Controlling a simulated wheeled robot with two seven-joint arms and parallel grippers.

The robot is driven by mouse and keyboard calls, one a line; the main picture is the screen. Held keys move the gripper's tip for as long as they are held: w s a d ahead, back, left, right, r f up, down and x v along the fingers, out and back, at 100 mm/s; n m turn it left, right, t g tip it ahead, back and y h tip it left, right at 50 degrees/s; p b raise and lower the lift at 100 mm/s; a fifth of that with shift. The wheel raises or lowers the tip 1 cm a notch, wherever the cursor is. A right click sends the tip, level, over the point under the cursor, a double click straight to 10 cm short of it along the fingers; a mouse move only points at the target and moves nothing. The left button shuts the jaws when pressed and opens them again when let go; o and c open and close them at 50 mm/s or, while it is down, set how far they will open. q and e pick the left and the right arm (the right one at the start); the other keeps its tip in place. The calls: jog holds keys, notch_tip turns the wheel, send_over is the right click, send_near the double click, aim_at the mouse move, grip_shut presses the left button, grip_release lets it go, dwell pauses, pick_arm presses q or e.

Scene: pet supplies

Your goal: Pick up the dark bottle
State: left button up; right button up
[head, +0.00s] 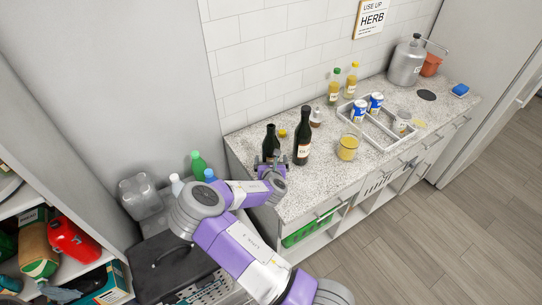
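Two dark bottles stand on the speckled counter. The smaller dark bottle (269,139) is near the counter's left end. A taller dark bottle (303,140) with a pale label stands just to its right. One purple and white arm of mine, which I take as the right, enters from the bottom right of centre and bends back toward the counter. Its gripper (271,160) is at the lower part of the smaller bottle, with its fingers to either side. The wrist hides that bottle's base. Whether the fingers touch it is too small to tell. My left gripper is out of view.
A glass of yellow liquid (347,148) and a grey tray (385,141) with cans lie to the right. A shelf unit (85,262) is at the left. The counter's front right is bare.

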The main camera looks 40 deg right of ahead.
jog(key=c, duration=1.1)
jog(key=shift+r, duration=0.1)
jog(key=shift+c, duration=0.3)
